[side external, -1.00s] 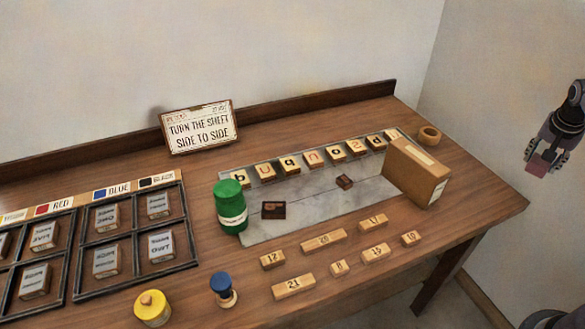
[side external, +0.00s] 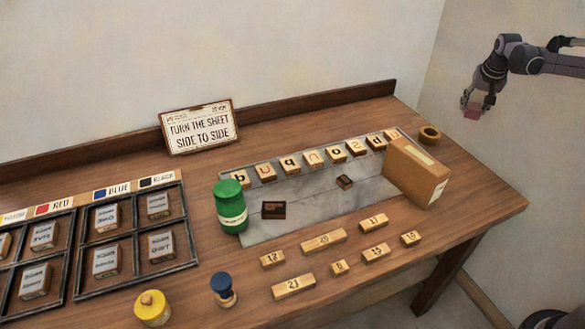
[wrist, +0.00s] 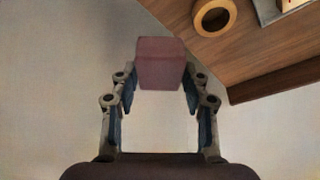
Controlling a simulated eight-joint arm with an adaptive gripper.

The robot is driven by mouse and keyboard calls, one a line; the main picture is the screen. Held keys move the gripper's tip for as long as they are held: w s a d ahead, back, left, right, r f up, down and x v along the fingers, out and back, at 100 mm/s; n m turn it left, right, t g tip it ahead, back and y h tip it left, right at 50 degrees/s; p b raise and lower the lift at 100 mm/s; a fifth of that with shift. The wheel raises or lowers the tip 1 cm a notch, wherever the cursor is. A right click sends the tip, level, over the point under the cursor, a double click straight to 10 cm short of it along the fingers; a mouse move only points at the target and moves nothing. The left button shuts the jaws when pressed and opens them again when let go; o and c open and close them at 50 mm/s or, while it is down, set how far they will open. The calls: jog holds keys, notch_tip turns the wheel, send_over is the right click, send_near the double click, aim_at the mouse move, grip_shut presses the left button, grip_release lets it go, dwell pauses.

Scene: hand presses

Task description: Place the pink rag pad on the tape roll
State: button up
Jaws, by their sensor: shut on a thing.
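My gripper (side external: 474,106) is shut on the pink rag pad (side external: 472,113), high in the air to the right of the table in the side external view. In the wrist view the pad (wrist: 160,63) is a dull pink block between the two fingertips of my gripper (wrist: 160,75), over the floor beyond the table edge. The tape roll (side external: 429,134) is a tan ring lying flat at the table's back right corner. It also shows in the wrist view (wrist: 229,24), ahead and right of the pad. Nothing lies on it.
A brown cardboard box (side external: 415,177) stands just in front of the tape roll. A low back ledge (side external: 300,107) runs along the table's rear. Letter blocks, a green bottle (side external: 230,207) and a sign (side external: 198,127) stand further left.

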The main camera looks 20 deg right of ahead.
jog(key=shift+w+a+f, duration=0.95)
jog(key=shift+w+f, duration=0.35)
jog(key=shift+f, duration=0.35)
jog(key=shift+w+a+f, duration=0.9)
jog(key=shift+w+f, duration=0.4)
jog(key=shift+f, duration=0.3)
jog(key=shift+w+a+f, duration=0.95)
jog(key=shift+w+f, duration=0.35)
jog(key=shift+f, duration=0.35)
jog(key=shift+f, duration=0.1)
jog(key=o, duration=1)
jog(key=shift+o, duration=0.2)
